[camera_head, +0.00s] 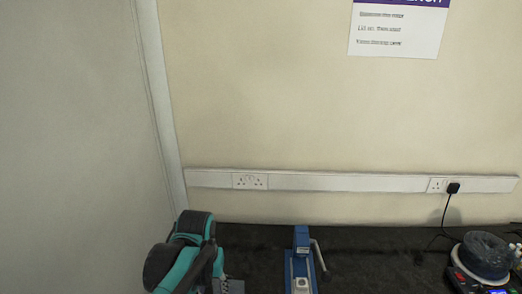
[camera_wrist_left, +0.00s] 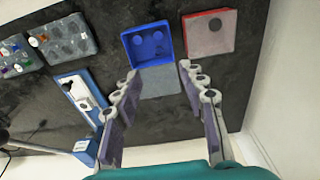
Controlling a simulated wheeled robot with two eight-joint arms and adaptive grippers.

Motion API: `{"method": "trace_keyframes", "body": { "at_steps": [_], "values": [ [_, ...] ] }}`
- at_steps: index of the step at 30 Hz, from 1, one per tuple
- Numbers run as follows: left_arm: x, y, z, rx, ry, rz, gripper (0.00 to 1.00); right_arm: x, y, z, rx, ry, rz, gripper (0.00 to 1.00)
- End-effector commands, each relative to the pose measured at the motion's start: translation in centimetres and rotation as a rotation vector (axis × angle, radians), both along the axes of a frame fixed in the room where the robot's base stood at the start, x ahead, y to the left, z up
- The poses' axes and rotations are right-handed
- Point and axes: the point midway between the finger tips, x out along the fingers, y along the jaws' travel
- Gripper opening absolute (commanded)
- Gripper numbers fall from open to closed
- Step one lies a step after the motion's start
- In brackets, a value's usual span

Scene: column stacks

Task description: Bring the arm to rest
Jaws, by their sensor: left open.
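My left arm (camera_head: 185,255), teal and black, comes in at the bottom left of the head view; its fingertips cannot be made out there. In the left wrist view my left gripper (camera_wrist_left: 158,72) is open, its two grey fingers wide apart with nothing between them. It hangs above the dark bench top, with a flat grey plate (camera_wrist_left: 163,82) beyond the fingertips. My right gripper is in neither view.
A blue lever press (camera_head: 301,260) stands right of my arm; it also shows in the left wrist view (camera_wrist_left: 85,92). A blue tray (camera_wrist_left: 132,38) and red tray (camera_wrist_left: 223,45) hold round pieces. A grey rack (camera_wrist_left: 65,54) holds several items. A dark round device (camera_head: 486,255) stands far right.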

Motion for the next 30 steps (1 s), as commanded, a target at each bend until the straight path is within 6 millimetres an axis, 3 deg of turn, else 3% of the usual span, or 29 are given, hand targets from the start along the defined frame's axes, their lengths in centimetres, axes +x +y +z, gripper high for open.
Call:
{"method": "trace_keyframes", "body": {
  "at_steps": [6,13,19,30],
  "values": [
    [-4.6,2.1,1.1,-0.011,-0.229,0.017,0.42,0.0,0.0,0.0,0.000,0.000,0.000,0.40],
    [-7.7,3.5,0.6,-0.009,-0.444,0.028,0.42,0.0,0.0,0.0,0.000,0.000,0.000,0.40],
    [-8.7,3.9,0.2,-0.003,-0.527,0.031,0.42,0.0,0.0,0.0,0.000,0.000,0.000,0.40],
    [-8.7,3.9,0.2,-0.003,-0.535,0.031,0.42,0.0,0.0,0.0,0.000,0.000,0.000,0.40]
  ]
}}
